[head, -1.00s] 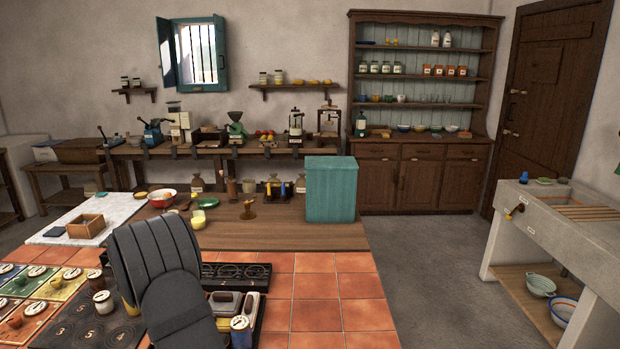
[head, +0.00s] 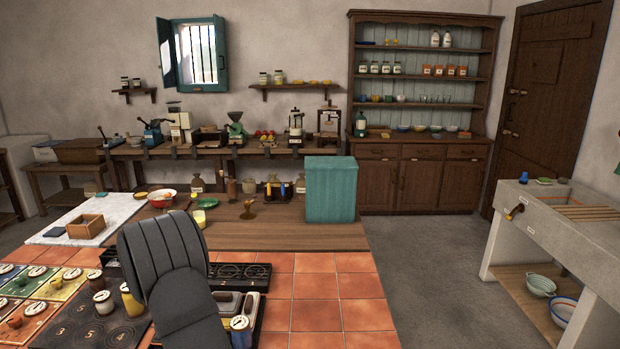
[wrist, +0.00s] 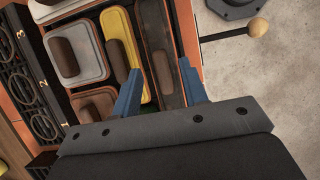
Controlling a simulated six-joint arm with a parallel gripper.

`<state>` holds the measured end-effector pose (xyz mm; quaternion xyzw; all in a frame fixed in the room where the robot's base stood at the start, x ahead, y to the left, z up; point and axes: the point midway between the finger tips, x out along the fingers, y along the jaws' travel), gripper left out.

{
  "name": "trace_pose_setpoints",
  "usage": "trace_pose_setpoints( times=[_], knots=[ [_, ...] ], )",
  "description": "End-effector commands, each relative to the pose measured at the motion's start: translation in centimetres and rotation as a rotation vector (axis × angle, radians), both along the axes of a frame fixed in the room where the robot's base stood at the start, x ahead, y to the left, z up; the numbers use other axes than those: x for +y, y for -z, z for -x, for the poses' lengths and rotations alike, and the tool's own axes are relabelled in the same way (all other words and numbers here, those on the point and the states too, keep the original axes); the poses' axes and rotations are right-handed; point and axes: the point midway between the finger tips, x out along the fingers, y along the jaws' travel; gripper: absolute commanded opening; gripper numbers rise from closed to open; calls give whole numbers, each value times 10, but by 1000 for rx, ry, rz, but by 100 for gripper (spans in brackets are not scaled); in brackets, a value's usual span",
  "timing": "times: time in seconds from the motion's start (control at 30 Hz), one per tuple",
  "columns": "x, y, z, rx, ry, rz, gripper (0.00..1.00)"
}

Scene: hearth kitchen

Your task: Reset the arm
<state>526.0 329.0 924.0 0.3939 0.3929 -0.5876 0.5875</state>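My gripper (wrist: 160,95) shows in the wrist view with its two blue fingers apart and nothing between them. It hangs above a dark tray (wrist: 158,42) of lidded blocks with brown handles. A yellow-lidded block (wrist: 121,40) and a grey-lidded block (wrist: 75,50) sit left of and beyond the fingers.
A tall teal box (head: 330,190) stands on the wooden section. Bare tiles lie to the right of my arm.

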Motion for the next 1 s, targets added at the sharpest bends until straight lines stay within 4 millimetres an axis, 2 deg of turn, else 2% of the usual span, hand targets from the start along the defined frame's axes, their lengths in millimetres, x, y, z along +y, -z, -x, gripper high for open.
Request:
trace_pose_setpoints(
  times=[0.1,0.73,1.0],
  knots=[
    [0,-25,0,-2,1,-1,40],
    [0,-152,0,-1,1,-1,40],
    [-50,-137,-28,1,7,-3,40]
  ],
)
